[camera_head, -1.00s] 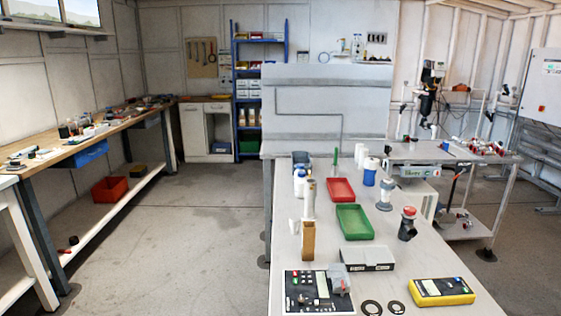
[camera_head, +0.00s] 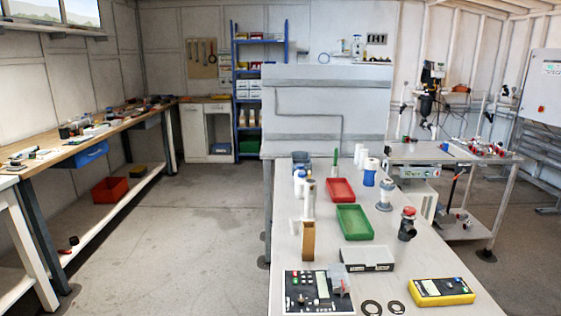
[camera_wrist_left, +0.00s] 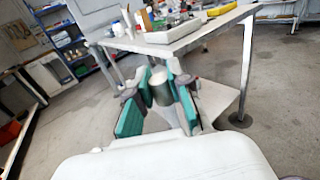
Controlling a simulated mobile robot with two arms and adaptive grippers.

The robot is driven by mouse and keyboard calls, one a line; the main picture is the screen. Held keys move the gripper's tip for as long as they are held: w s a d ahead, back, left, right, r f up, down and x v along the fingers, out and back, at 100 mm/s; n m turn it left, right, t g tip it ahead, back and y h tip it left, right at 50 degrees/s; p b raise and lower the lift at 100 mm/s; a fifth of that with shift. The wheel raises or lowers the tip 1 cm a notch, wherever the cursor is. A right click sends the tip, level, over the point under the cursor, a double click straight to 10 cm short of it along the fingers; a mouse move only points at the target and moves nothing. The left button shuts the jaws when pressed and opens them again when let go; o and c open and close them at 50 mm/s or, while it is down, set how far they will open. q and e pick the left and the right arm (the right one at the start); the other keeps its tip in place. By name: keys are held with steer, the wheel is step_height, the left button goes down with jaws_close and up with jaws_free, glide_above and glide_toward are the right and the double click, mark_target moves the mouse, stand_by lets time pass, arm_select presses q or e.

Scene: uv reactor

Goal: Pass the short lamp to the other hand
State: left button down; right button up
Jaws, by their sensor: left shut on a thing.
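In the left wrist view, my left gripper (camera_wrist_left: 160,98) is shut, its teal pads on both sides of a short grey cylinder with a pale top (camera_wrist_left: 158,80). I take this to be the short lamp; its lower part is hidden by the gripper. The lamp is in front of a white table (camera_wrist_left: 185,38) and apart from it. Neither gripper shows in the head view, and my right gripper is in no view.
In the head view, a long table (camera_head: 285,260) holds a red tray (camera_head: 340,190), a green tray (camera_head: 354,222), a brown upright holder (camera_head: 308,241), a yellow meter (camera_head: 441,291) and bottles. A workbench (camera_head: 100,133) stands left. The floor between (camera_head: 190,245) is clear.

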arm_select(q)
steer(key=shift+s+a+f+m+g+h, duration=0.1)
steer(key=shift+s+f+m+g+h, duration=0.05)
steer(key=shift+m+g+h, duration=0.35)
steer(key=shift+s+a+f+m+g+h, duration=0.1)
steer(key=shift+m+g+h, duration=0.3)
steer(key=shift+h, duration=0.2)
steer(key=shift+s+d+r, duration=0.1)
steer(key=shift+d, duration=0.05)
steer(key=r+y, duration=0.1)
steer(key=r+n+t+y, duration=0.1)
steer(key=r+n+t, duration=0.1)
steer(key=shift+w+d+r+y, duration=0.2)
steer(key=shift+w+d+y, duration=0.2)
steer(key=shift+w+a+f+n+t+y, duration=0.1)
steer(key=shift+w+a+n+t+y, duration=0.3)
steer(key=shift+n+y, duration=1)
steer(key=shift+w+a+n+t+y, duration=0.1)
steer(key=shift+w+n+t+y, duration=0.5)
steer(key=shift+y, duration=1.35)
steer(key=shift+w+a+f+n+t+y, duration=0.15)
steer(key=shift+n+t+y, duration=0.45)
steer(key=shift+n+y, duration=1)
steer(key=shift+w+a+r, duration=0.1)
steer(key=shift+r, duration=0.05)
